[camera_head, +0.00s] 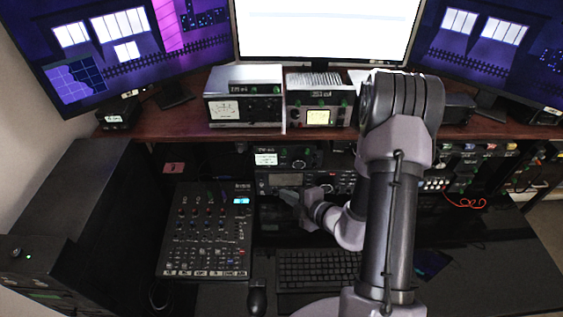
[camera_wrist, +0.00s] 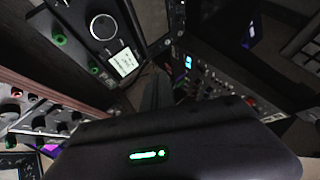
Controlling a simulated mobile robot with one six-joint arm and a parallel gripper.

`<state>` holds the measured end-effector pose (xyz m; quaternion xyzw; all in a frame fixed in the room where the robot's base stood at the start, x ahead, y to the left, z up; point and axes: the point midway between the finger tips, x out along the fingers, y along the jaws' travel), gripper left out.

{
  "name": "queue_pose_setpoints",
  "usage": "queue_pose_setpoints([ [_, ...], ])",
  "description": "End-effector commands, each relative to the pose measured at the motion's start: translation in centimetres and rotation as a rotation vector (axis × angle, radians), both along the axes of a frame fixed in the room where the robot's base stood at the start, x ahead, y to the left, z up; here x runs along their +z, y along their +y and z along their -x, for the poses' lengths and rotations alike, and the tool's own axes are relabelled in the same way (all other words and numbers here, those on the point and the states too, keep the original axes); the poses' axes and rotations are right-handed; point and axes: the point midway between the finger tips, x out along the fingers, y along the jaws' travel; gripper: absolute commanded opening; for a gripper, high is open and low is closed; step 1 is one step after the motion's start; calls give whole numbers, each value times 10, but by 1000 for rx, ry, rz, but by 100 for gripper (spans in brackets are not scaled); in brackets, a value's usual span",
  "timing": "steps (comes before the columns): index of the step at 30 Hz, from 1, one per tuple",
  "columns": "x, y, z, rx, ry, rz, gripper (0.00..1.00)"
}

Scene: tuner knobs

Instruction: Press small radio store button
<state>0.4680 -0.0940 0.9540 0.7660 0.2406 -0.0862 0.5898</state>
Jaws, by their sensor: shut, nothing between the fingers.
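The small radio (camera_head: 285,157) is a dark box with a pale lit display and a round knob, on the shelf below the desktop. In the wrist view the small radio (camera_wrist: 110,40) appears rotated at the upper left, with its large knob, lit display and green knobs. Its store button is too small to tell apart in either view. My gripper (camera_head: 287,194) is shut and empty. It is below the small radio, in front of the larger radio beneath it.
The larger radio (camera_head: 310,183) sits directly under the small one. A mixer (camera_head: 208,232) lies to the left, and a keyboard (camera_head: 318,268) and mouse (camera_head: 257,298) lie in front. A silver meter unit (camera_head: 245,97) stands on the upper desk beneath the monitors.

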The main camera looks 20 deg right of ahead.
Motion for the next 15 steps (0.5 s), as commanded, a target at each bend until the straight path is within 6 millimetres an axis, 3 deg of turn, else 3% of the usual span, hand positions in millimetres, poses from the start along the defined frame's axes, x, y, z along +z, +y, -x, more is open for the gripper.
queue_pose_setpoints([
  [7, 1, -4, -11, 3, -1, 3, 0],
  [15, 1, -19, -48, 4, -3, 3, 0],
])
